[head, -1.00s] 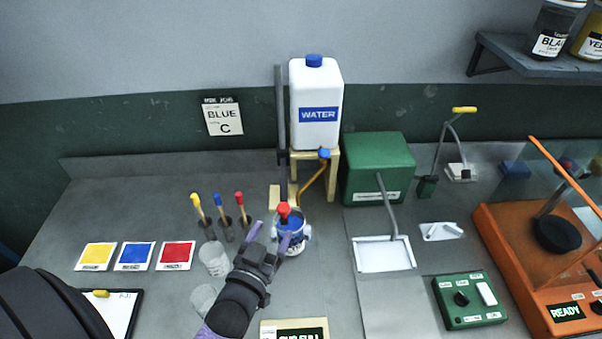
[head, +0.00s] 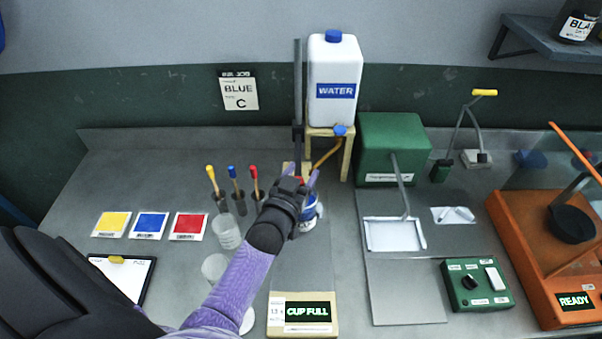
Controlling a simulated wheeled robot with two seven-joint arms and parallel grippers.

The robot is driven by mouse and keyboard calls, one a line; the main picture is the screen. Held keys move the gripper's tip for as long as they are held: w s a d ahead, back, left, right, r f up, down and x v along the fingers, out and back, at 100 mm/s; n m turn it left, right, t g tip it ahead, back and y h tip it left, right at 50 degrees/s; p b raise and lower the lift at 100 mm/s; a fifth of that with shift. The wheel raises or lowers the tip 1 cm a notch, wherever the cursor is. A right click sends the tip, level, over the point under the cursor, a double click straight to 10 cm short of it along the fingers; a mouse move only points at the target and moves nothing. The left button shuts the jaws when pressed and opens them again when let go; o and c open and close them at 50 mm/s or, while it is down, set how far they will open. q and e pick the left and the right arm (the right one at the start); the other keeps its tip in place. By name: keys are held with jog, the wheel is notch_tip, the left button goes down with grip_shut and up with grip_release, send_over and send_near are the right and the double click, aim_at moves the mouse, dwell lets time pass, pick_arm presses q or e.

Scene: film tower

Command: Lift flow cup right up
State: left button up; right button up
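A white and blue cup (head: 309,218) stands on the bench below the stand's rod. A small red top (head: 298,180) shows above it, mostly hidden by my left gripper; I cannot tell which of these parts is the flow cup. My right gripper is not in view.
A water jug (head: 332,108) on a wooden stand (head: 346,155) and a green box (head: 392,140) are behind. Clear beakers (head: 226,232) and colour-topped sticks (head: 234,185) stand left. A "CUP FULL" display (head: 307,311) is in front.

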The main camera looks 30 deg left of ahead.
pick_arm(q)
grip_shut()
dwell(0.8)
dwell(0.4)
